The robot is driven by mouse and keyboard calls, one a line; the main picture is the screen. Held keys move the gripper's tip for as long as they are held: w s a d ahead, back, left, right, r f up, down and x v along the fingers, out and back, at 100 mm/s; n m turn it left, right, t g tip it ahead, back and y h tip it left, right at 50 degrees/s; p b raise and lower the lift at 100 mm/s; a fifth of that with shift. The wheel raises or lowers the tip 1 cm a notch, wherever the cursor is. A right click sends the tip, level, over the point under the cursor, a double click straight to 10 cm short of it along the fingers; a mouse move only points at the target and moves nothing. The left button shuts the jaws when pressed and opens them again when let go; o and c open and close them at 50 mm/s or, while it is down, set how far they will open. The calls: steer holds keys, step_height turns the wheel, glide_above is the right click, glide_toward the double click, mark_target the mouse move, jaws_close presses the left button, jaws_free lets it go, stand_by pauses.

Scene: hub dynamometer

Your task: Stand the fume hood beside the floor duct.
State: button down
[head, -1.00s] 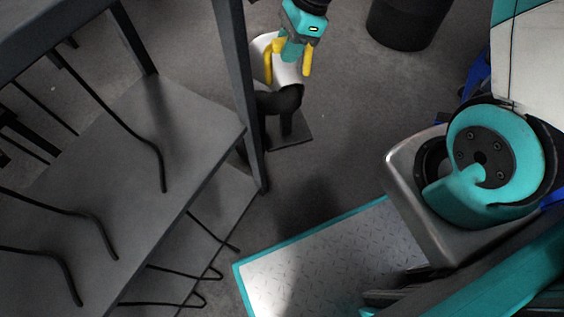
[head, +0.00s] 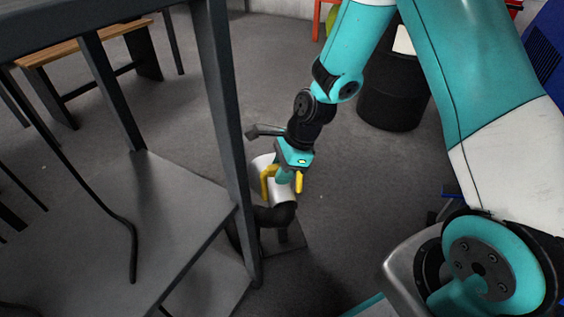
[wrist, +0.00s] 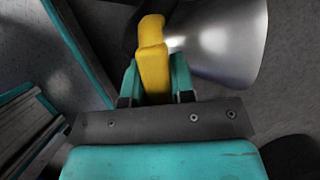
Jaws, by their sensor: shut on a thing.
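The fume hood is a silver-white flared cone (head: 261,166) on a black bent hose (head: 276,214) with a dark square foot plate (head: 290,239). It is upright beside the dark table leg; I cannot tell whether the plate touches the floor. I cannot pick out a separate floor duct.
A dark grey shelved table (head: 180,205) with a tall leg (head: 228,140) stands close on the left. A black drum (head: 392,98) stands behind, to the right. A wooden bench (head: 85,45) is at the back left. The floor right of the hood is open.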

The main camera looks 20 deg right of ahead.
mark_target(280, 194)
step_height(280, 194, down, 6)
steer(key=b, duration=0.3)
steer(key=shift+w+f, duration=0.1)
steer(key=shift+f, duration=0.15)
steer(key=c, duration=1)
jaws_free()
steer(key=shift+f, duration=0.1)
steer(key=shift+o, duration=0.2)
